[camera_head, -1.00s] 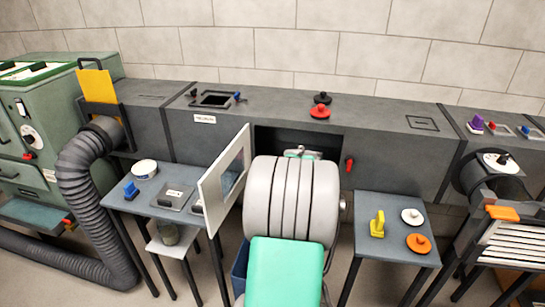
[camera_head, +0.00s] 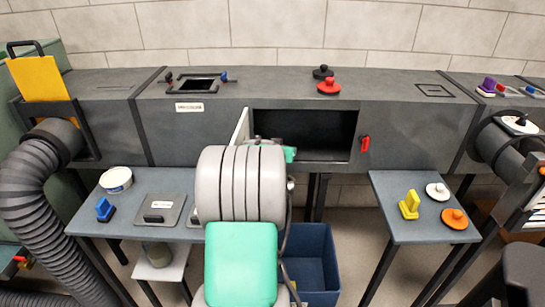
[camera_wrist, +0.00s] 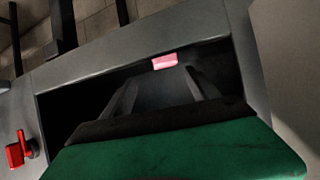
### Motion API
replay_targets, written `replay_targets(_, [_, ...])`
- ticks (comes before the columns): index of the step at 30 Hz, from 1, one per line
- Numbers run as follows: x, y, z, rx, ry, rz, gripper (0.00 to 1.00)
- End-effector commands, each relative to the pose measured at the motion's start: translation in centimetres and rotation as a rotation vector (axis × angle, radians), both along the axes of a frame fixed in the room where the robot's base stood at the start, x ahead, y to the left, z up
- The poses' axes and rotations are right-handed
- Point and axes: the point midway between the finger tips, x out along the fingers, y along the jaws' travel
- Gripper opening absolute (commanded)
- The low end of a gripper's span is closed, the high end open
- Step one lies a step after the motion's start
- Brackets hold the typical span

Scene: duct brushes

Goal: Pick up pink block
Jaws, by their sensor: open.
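A pink block (camera_wrist: 165,61) shows in the wrist view, small and bright at the far edge of the dark duct opening. It does not show in the head view. My gripper (camera_wrist: 161,88) is open and empty, with its two dark fingers pointing into the opening toward the block. The block appears beyond and between the fingertips, apart from them. In the head view my grey and green arm hides most of the gripper in front of the duct opening (camera_head: 325,135).
A pale door (camera_head: 241,128) stands edge-on at the opening's left side. A red handle (camera_head: 365,143) is on its right. A left table (camera_head: 130,222) holds a blue brush (camera_head: 105,210); a right table (camera_head: 400,215) holds a yellow brush (camera_head: 409,205). A blue bin (camera_head: 318,260) stands below.

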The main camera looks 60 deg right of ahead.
Motion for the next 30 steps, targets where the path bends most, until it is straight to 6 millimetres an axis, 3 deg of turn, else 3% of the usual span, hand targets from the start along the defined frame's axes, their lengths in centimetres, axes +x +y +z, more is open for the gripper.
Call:
replay_targets(8, [1.0,-2.4,-2.0,0.001,0.0,0.002,0.69])
replay_targets(16, [2.5,-6.0,-4.0,0.0,0.0,0.001,0.69])
replay_targets(23, [2.5,-6.5,-4.0,0.0,0.0,0.0,0.69])
replay_targets(30, [2.5,-6.4,-4.0,0.0,0.0,0.0,0.52])
